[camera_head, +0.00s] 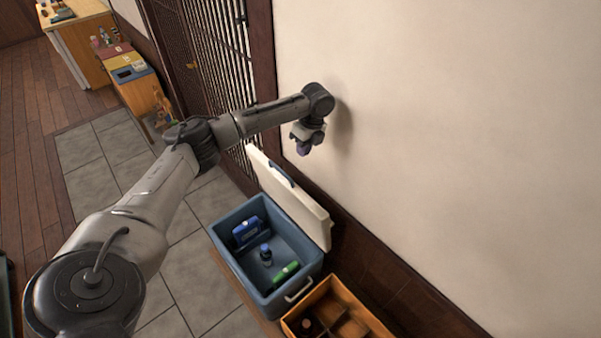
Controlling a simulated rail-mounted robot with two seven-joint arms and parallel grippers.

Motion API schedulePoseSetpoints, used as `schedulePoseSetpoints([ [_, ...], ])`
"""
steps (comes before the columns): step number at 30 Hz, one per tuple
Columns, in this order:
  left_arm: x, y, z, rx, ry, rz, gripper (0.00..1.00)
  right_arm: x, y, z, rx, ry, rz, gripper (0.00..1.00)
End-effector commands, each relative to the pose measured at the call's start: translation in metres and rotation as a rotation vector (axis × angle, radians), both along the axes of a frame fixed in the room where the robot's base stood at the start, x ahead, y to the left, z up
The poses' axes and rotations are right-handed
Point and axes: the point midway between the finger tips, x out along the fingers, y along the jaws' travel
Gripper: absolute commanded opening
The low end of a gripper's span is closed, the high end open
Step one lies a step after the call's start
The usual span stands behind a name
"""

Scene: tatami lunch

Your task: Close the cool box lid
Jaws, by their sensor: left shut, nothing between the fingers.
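The blue cool box (232,265) stands open near the wall, lower middle of the head view. Its white lid (307,208) stands raised on the wall side, with a blue handle (281,174) on its inner face. A blue pack (246,231), a small dark bottle (266,254) and a green item (287,271) lie in the box. My left gripper (303,148) is shut and empty, pointing down. In the picture it is above the lid, close to the wall; I cannot tell its exact distance from the lid. My right gripper is not in view.
An orange divided crate (352,318) stands beside the cool box, at its right. The pale wall (430,130) and a wooden lattice door (215,60) lie behind. Grey floor tiles (195,270) to the left are clear. Low cabinets (135,85) stand far upper left.

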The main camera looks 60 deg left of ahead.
Motion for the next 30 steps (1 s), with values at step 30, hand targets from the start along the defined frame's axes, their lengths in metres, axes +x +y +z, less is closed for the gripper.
schedulePoseSetpoints([
  [30, -0.024, 0.003, -0.094, -0.033, 0.008, -0.153, 0.0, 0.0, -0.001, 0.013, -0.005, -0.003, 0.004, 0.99],
])
